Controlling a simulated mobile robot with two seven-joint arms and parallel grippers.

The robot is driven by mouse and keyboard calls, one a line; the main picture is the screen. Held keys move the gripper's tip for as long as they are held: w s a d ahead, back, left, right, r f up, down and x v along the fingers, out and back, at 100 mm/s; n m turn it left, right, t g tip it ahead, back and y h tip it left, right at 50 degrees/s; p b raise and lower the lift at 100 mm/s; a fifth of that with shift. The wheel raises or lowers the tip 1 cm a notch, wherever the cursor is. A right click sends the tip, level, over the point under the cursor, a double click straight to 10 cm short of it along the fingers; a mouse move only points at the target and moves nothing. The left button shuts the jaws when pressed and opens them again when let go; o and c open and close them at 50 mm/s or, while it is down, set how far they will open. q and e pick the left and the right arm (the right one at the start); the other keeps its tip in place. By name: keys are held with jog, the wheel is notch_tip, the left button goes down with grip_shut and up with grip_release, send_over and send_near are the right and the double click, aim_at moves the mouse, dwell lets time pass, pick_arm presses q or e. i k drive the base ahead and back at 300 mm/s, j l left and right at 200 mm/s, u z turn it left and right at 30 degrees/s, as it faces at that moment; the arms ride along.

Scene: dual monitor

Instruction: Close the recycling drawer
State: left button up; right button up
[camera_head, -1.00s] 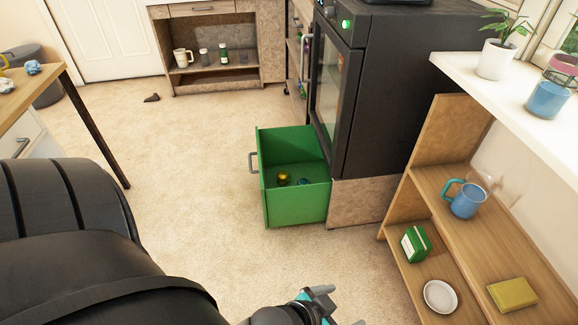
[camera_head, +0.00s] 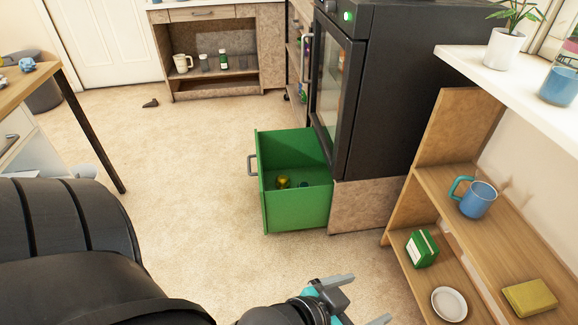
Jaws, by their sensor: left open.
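The green recycling drawer (camera_head: 296,209) stands pulled out from under the dark oven cabinet, near the middle of the head view. Its grey handle (camera_head: 252,166) is on its left front face. A yellow crumpled item (camera_head: 283,181) and a small dark item (camera_head: 304,184) lie inside. My left gripper (camera_head: 362,299) is at the bottom edge, below and to the right of the drawer, apart from it. Its grey fingers are spread and hold nothing visible. My right gripper does not show.
A wooden shelf unit (camera_head: 433,141) with a blue mug (camera_head: 478,199), a green box (camera_head: 421,249), a white dish (camera_head: 449,304) and a yellow block (camera_head: 530,297) stands at the right. A table (camera_head: 41,79) is at the left.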

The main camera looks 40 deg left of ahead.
aim_at(296, 154)
jog(key=k+j+u, duration=0.2)
jog(key=u, duration=0.2)
jog(key=k+j+u, duration=0.1)
jog(key=j+u, duration=0.25)
jog(key=j, duration=0.15)
jog(key=j+u, duration=0.4)
jog(key=i+j+z, duration=0.15)
jog(key=i, duration=0.3)
jog(key=i+j+z, duration=0.15)
jog(key=i, duration=0.25)
jog(key=i+j+z, duration=0.2)
jog(key=i, duration=0.25)
jog(key=i+j+z, duration=0.15)
jog(key=i, duration=0.25)
